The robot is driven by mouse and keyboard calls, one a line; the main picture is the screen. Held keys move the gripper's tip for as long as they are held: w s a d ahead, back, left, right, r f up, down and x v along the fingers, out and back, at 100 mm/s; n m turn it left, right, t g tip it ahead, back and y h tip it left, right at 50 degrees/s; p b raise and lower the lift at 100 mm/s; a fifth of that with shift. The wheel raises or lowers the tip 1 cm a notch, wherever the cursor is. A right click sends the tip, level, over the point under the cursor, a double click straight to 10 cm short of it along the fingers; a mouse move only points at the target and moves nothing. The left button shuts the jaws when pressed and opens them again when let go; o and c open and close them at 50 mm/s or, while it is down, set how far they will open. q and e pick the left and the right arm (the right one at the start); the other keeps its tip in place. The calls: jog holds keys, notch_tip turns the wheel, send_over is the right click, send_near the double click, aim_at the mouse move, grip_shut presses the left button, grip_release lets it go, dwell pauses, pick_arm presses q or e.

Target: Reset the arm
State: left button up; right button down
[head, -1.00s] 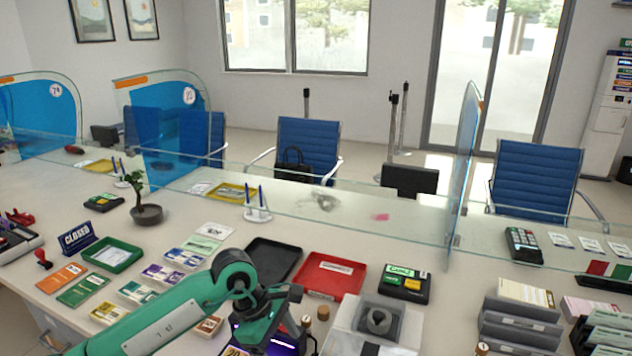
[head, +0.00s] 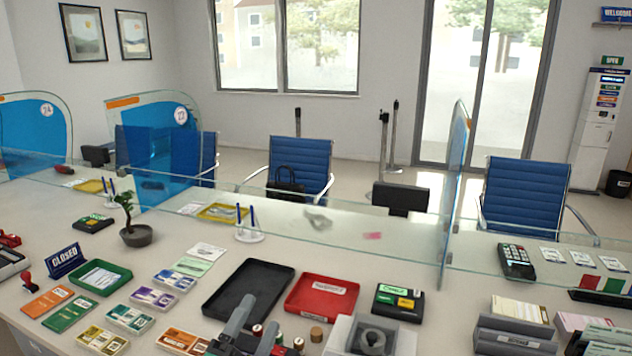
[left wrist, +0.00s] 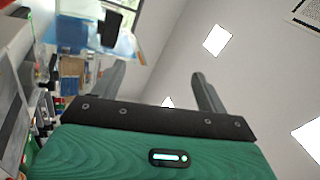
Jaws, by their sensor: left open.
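My left gripper (head: 252,326) shows at the bottom middle of the head view, its grey fingers pointing up in front of the black tray (head: 226,307). In the left wrist view its two fingers (left wrist: 160,88) stand wide apart with nothing between them. That view looks across the room, with the ceiling lights at the right and the counter at the left edge. My right gripper is in neither view.
The counter holds a red tray (head: 342,308), a green tray (head: 80,279), a card terminal (head: 516,261), a potted plant (head: 136,236) and grey file holders (head: 514,334). A glass partition (head: 330,222) runs along the back. Small stampers stand near the gripper.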

pick_arm(q)
jog(key=s+a+f+n+g+y, duration=0.3)
jog(key=a+f+n+y, duration=0.25)
jog(key=f, duration=0.25)
jog(key=s+a+f+n+g+y, duration=0.3)
jog(key=a+f+n+y, duration=0.15)
jog(key=f+n, duration=0.3)
jog(key=s+a+f+n+g+h, duration=0.1)
jog(key=s+f+n+g, duration=0.2)
jog(key=s+f+g, duration=0.5)
jog(key=s+a+f+n+g, duration=0.25)
jog(key=s+f, duration=0.25)
jog(key=s, duration=0.7)
notch_tip(320, 180, down, 29)
jog(key=g+p, duration=0.2)
jog(key=p, duration=0.1)
jog(key=s+a+f+g+p, duration=0.1)
jog(key=s+a+f+p, duration=0.1)
jog(key=s+f, duration=1.4)
jog(key=s+m, duration=0.1)
jog(key=s, duration=0.2)
jog(key=shift+s+a, duration=0.15)
jog(key=shift+a, duration=0.2)
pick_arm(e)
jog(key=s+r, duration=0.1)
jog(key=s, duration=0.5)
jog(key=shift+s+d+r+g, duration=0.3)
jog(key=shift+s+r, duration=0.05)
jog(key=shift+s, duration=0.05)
